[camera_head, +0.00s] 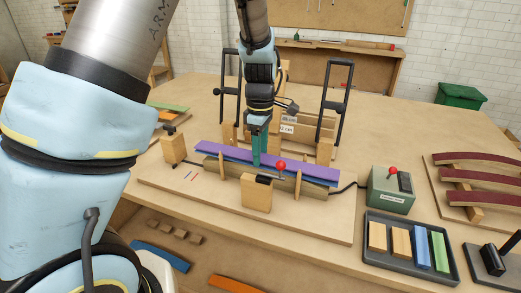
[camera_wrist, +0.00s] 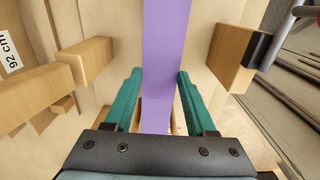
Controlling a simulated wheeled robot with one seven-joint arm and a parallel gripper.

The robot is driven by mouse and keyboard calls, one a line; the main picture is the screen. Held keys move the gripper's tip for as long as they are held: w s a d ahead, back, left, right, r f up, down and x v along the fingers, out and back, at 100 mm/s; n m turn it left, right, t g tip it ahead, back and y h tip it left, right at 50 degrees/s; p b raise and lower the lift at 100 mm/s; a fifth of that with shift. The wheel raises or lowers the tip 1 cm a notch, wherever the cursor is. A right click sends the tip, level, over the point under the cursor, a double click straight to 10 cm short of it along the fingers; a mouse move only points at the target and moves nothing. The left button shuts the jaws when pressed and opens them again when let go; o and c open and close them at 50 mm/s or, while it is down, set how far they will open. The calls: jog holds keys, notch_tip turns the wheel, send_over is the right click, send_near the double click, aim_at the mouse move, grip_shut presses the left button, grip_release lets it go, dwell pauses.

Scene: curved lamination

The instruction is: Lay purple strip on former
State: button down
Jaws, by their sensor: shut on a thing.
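The long purple strip (camera_head: 305,171) lies lengthwise above the former (camera_head: 313,190), with a blue strip (camera_head: 232,166) showing just beneath it. My gripper (camera_head: 259,163), with teal fingers, points down at the strip's middle and is shut on it. In the wrist view the purple strip (camera_wrist: 160,60) runs between the two fingers (camera_wrist: 160,74). The strip looks straight. I cannot tell whether it touches the layer below, and my fingers hide its middle.
Wooden blocks (camera_head: 257,195) and upright pegs stand around the former. Two black-handled clamp frames (camera_head: 336,100) rise behind it. A green control box (camera_head: 391,190) and a tray (camera_head: 372,252) of coloured strips sit right. Curved dark-red pieces (camera_head: 480,180) lie far right.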

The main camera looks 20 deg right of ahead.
jog(key=shift+f, duration=0.2)
jog(key=shift+f, duration=0.35)
jog(key=shift+c, duration=1.1)
grip_release()
jog(key=shift+r, duration=0.1)
notch_tip(320, 180, up, 13)
jog(key=b, duration=0.1)
jog(key=w+a+f+m, duration=0.1)
jog(key=a+f+m, duration=0.1)
jog(key=a, duration=0.5)
jog(key=w+a+f+m, duration=0.1)
jog(key=a+m, duration=0.1)
jog(key=a, duration=0.6)
jog(key=s+a+f+m, duration=0.2)
jog(key=s+a+m, duration=0.1)
jog(key=a, duration=0.4)
jog(key=s+a+f+m+t, duration=0.1)
jog(key=s+a+f+m, duration=0.1)
jog(key=a, duration=0.6)
jog(key=shift+s+m+t, duration=0.3)
jog(key=shift+s+m, duration=0.2)
jog(key=shift+m, duration=0.3)
